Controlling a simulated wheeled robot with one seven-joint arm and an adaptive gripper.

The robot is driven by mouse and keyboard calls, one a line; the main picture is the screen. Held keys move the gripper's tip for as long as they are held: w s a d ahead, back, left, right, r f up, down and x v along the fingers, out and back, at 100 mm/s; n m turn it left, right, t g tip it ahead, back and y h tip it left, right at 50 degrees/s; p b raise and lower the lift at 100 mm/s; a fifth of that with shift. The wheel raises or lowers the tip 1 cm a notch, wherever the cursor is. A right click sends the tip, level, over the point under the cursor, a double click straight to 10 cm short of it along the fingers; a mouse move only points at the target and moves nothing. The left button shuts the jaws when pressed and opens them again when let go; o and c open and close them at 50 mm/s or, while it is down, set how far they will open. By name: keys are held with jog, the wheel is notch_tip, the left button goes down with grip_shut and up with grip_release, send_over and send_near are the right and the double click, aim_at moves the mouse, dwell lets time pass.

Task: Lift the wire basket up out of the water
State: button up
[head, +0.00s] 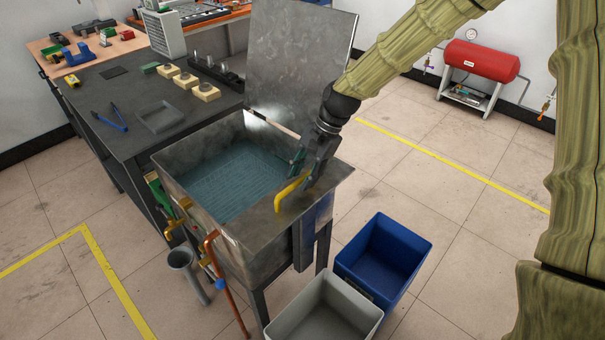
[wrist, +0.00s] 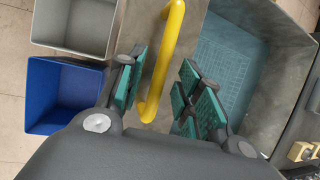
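The wire basket shows as a faint grid under the blue-green water in the metal tank, in the head view (head: 232,178) and in the wrist view (wrist: 222,65). A yellow bar handle (head: 290,192) is over the tank's right rim; whether it joins the basket I cannot tell. My gripper (head: 303,170) is at this handle, above the rim. In the wrist view the handle (wrist: 165,60) runs between the two green-padded fingers of my gripper (wrist: 163,75), with a gap to each side. The fingers are apart and hold nothing.
The metal tank (head: 225,238) has a raised lid (head: 300,65) at its back. A blue bin (head: 384,255) and a grey bin (head: 325,312) stand to its right and front. A dark workbench (head: 120,82) adjoins at left. A red air tank (head: 480,62) is far right.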

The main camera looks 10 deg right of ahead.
jog(key=shift+c, duration=0.3)
grip_shut()
jog(key=shift+r, duration=0.1)
notch_tip(320, 180, up, 18)
jog(key=p, duration=1.2)
jog(key=shift+p, duration=0.3)
jog(key=shift+w+r, duration=0.15)
jog(key=shift+w, duration=0.05)
